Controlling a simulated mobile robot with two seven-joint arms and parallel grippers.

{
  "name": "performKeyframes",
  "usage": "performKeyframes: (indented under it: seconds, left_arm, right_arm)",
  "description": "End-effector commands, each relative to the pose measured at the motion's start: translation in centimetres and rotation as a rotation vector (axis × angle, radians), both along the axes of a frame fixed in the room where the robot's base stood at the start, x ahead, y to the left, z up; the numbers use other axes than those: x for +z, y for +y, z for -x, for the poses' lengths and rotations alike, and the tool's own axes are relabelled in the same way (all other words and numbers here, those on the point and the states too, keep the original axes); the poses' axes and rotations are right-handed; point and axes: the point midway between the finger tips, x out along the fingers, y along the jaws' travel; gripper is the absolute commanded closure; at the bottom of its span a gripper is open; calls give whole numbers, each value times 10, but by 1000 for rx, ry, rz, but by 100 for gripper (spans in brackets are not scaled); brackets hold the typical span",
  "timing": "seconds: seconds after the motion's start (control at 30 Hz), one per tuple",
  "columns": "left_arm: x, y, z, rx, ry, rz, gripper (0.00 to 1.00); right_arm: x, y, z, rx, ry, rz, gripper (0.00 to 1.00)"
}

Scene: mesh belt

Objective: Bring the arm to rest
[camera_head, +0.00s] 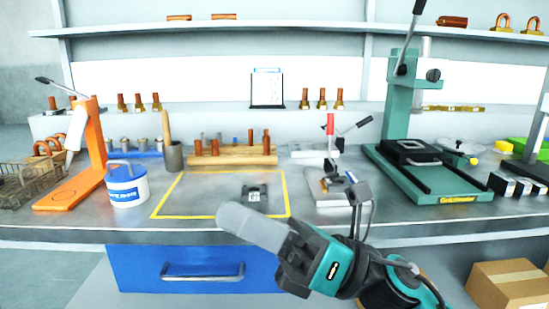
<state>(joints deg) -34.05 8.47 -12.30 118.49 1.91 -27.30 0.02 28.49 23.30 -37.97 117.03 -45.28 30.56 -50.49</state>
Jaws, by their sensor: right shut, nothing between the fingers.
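My right arm reaches in from the lower right in the head view. Its gripper (238,221) points left and is shut with nothing in it. It hangs in front of the workbench (70,229) near the bench's front edge, above the blue drawer (135,268). My left gripper is not in view. A small dark block with a pale label (254,197) lies inside the yellow-outlined area (190,203) on the bench, a little behind my right gripper.
A blue-and-white canister (126,188), an orange press (80,172) and a wire basket (22,180) stand at the left. A small clamp fixture (330,184) and a green press (420,175) stand to the right. A cardboard box (512,283) is at the lower right.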

Motion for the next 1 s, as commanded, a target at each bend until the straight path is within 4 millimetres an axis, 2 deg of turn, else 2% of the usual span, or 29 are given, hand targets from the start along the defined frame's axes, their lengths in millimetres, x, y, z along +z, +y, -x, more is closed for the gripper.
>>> performKeyframes:
  seconds: [0.03, 0.17, 0.27, 0.37, 0.4, 0.47, 0.5, 0.6, 0.67, 0.8, 0.87, 0.9, 1.0]
  left_arm:
    - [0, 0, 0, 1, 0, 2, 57]
    - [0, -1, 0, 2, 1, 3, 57]
    - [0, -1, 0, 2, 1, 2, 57]
    - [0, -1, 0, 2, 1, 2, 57]
    - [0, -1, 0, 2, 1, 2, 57]
    - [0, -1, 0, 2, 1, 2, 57]
    - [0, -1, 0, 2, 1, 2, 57]
    - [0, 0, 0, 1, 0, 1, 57]
    - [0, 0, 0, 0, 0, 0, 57]
    - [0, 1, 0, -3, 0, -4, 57]
    - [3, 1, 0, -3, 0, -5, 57]
    - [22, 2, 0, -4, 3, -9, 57]
    - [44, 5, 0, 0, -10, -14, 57]
  right_arm:
    - [-10, -10, -13, -19, 188, -81, 100]
    - [-46, -41, -49, -63, 650, -289, 100]
    - [-92, -69, -69, -102, 1001, -462, 100]
    - [-152, -97, -78, -145, 1344, -650, 100]
    - [-178, -108, -76, -165, 1477, -729, 100]
    - [-219, -124, -70, -197, 1670, -852, 100]
    - [-246, -134, -62, -220, 1788, -934, 100]
    - [-304, -153, -36, -278, 2036, -1126, 100]
    - [-334, -162, -17, -312, 2159, -1235, 100]
    - [-392, -178, 33, -400, 2395, -1477, 100]
    - [-407, -183, 54, -436, 2472, -1574, 100]
    - [-384, -184, 48, -427, 2450, -1559, 100]
    - [-366, -189, 49, -439, 2436, -1559, 100]
